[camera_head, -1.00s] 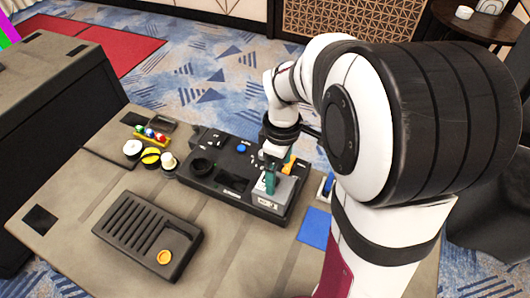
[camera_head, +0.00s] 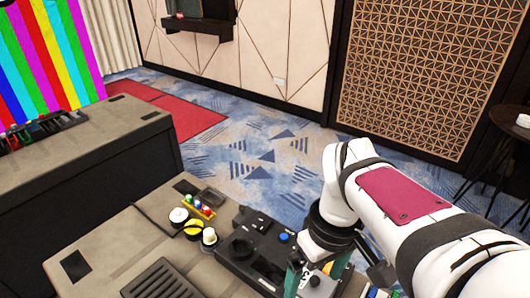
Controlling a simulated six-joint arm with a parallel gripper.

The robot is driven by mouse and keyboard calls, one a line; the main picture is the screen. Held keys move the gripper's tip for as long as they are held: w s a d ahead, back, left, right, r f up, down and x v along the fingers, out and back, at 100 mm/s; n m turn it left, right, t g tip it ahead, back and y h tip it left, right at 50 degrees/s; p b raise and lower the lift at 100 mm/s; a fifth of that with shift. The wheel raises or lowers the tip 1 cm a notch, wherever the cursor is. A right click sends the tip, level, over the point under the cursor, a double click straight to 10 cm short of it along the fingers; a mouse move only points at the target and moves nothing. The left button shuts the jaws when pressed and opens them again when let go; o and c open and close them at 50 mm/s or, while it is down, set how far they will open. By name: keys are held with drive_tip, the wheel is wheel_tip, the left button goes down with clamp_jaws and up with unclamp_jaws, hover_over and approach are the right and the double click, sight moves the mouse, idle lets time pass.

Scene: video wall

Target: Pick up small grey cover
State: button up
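My gripper (camera_head: 316,277) is at the bottom of the head view, over the right part of a black device box (camera_head: 252,262). Its two teal fingers stand apart, one on each side of a small grey piece with a black knob (camera_head: 318,286), which looks like the small grey cover. The lower ends of the fingers and of the grey piece are cut off by the frame edge. I cannot tell whether the fingers touch the piece or whether it is off the box.
White, yellow and white round buttons (camera_head: 193,229) and a small tray of coloured pieces (camera_head: 199,206) sit left of the box. A dark slotted tray (camera_head: 160,281) is at the bottom left. A dark console (camera_head: 90,165) stands at the left, with open carpet behind.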

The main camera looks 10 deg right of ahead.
drive_tip(key=s+a+f+m, duration=0.2)
drive_tip(key=s+m, duration=0.2)
drive_tip(key=s, duration=0.2)
drive_tip(key=s+a+f+m+y, duration=0.1)
drive_tip(key=s+a+f+m, duration=0.1)
drive_tip(key=s+m, duration=0.3)
drive_tip(key=shift+s+a, duration=0.45)
drive_tip(key=shift+a, duration=0.25)
drive_tip(key=shift+f, duration=0.1)
drive_tip(key=c, duration=0.6)
drive_tip(key=w+d+n+g+h, duration=0.2)
drive_tip(key=w+n+g+h, duration=0.15)
drive_tip(key=n, duration=0.35)
drive_tip(key=n+t+h, duration=0.4)
drive_tip(key=n+h, duration=0.8)
drive_tip(key=n, duration=0.4)
approach(311, 280)
drive_tip(key=shift+g, duration=0.25)
drive_tip(key=x, duration=1.1)
drive_tip(key=shift+w, duration=0.1)
drive_tip(key=shift+c, duration=0.3)
